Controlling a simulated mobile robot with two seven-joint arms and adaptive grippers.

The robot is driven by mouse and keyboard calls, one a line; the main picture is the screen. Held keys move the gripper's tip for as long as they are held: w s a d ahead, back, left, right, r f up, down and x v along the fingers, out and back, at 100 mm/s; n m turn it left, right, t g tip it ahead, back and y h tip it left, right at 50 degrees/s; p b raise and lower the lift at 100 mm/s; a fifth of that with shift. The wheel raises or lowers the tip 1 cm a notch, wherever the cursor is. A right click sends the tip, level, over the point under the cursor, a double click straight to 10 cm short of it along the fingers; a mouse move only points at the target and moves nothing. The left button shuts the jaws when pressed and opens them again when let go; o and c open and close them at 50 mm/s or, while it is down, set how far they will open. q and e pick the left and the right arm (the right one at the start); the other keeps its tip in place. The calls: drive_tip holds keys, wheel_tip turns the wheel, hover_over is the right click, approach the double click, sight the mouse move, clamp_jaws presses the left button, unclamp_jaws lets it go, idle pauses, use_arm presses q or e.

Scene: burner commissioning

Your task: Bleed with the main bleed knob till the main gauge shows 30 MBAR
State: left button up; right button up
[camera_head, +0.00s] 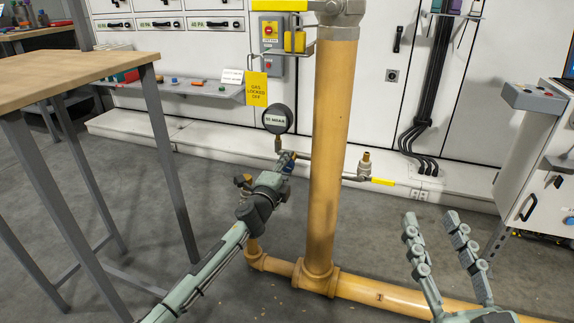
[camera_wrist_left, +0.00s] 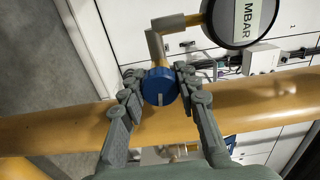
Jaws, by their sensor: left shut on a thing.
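The main bleed knob is a round blue knob (camera_wrist_left: 159,86) with a pale line on its face, pointing down in the left wrist view. It sits below a brass elbow fitting, and a bit of blue (camera_head: 289,165) shows in the head view. My left gripper (camera_wrist_left: 158,88) has its fingers closed on both sides of the knob; it also shows in the head view (camera_head: 284,168). The main gauge (camera_head: 278,119) is a dark round disc with a white MBAR label, partly seen in the left wrist view (camera_wrist_left: 236,20). No reading is legible. My right gripper (camera_head: 432,222) is open and empty.
A thick yellow pipe (camera_head: 330,150) stands upright just right of my left gripper and joins a low pipe (camera_head: 385,296) along the floor. A wooden-topped table (camera_head: 75,75) is at left. A yellow tag (camera_head: 257,89) hangs behind. A grey-white cabinet (camera_head: 540,150) stands at right.

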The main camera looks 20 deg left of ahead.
use_arm(q)
drive_tip(key=o, duration=1.2)
drive_tip(key=s, duration=1.2)
drive_tip(key=shift+a, duration=0.2)
